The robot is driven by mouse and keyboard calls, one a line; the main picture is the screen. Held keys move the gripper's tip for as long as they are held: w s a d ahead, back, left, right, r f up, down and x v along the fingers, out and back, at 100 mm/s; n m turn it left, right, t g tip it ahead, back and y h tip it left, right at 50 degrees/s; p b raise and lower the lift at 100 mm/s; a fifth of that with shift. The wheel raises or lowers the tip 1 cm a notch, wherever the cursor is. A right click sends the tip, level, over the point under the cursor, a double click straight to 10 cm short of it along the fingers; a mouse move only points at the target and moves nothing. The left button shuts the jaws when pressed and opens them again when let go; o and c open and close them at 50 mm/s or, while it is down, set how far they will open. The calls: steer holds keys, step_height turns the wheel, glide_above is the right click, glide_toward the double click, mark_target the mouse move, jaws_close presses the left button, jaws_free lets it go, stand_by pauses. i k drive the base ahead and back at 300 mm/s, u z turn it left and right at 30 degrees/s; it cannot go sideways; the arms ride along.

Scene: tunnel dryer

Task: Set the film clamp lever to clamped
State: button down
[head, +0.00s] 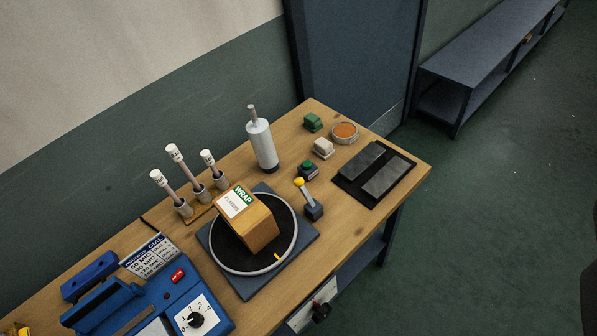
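A small lever with a yellow knob (299,182) and a dark block base (314,210) stands on the wooden table, just right of the turntable. It looks like the film clamp lever. Its grey stem leans up and to the left in the picture. No label on it can be read, so I cannot tell which setting it is in. Just left of it, a box marked WRAP (255,226) sits on the round turntable (217,256). A white film roll (262,143) stands upright behind. My gripper is not seen.
A green button (307,167) sits close behind the lever. A black tray with two dark slabs (374,173) lies to its right. A blue machine with a dial (196,320) is front left. Several capped rods (172,150) stand at left. Open floor (480,220) is right.

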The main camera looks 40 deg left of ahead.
mark_target(298, 182)
steer(key=z, duration=0.1)
steer(key=i, duration=1)
steer(key=u, duration=0.95)
